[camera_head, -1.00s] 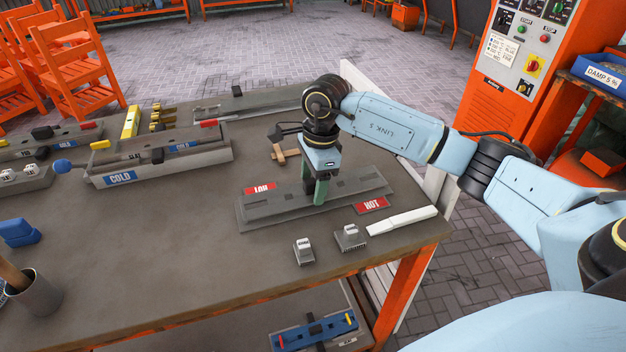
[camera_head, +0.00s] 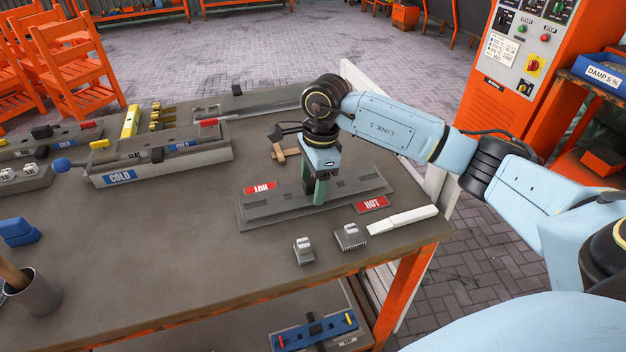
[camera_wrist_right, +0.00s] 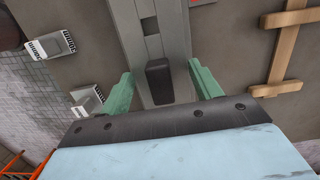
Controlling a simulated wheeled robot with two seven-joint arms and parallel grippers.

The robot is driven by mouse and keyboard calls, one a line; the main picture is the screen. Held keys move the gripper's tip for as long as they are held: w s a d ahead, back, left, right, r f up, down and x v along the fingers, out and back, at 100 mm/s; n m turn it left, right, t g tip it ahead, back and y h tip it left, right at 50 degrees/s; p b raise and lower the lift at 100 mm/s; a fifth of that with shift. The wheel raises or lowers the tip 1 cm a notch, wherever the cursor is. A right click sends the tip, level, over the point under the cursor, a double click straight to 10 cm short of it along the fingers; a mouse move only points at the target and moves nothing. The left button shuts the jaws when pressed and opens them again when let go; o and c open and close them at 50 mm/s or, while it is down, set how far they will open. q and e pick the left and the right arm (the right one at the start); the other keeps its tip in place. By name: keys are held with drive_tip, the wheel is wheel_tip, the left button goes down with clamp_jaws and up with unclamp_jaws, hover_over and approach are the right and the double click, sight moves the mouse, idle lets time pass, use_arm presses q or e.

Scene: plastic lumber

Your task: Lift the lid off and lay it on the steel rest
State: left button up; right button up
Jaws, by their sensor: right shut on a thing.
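In the head view a long grey lid (camera_head: 348,186) with a red label at its left end lies over a grey mould (camera_head: 285,219) with a red HOT label on its front right. My right gripper (camera_head: 316,198) points down at the middle of the lid, shut on it. In the right wrist view, the green fingers (camera_wrist_right: 163,88) stand either side of the lid's black grip (camera_wrist_right: 159,82); finger contact is hard to make out. A long grey piece (camera_head: 245,108) at the table's back may be the steel rest; I cannot be sure. My left gripper is not seen.
A COLD mould (camera_head: 160,172) stands at the left, and a small wooden piece (camera_head: 285,152) lies behind my gripper. Two small grey blocks (camera_head: 304,250) (camera_head: 350,236) and a white bar (camera_head: 402,220) lie near the front edge. The middle left of the table is clear.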

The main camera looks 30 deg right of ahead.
drive_tip(key=shift+d+f+b, duration=0.1)
drive_tip(key=shift+f+b, duration=0.4)
drive_tip(key=shift+f, duration=0.05)
idle(0.5)
drive_tip(key=o, duration=2)
drive_tip(key=shift+f, duration=0.1)
wheel_tip(320, 180, up, 2)
drive_tip(key=shift+r+p, duration=0.1)
drive_tip(key=shift+p, duration=0.55)
drive_tip(key=shift+r+p, duration=1.7)
drive_tip(key=shift+r, duration=0.9)
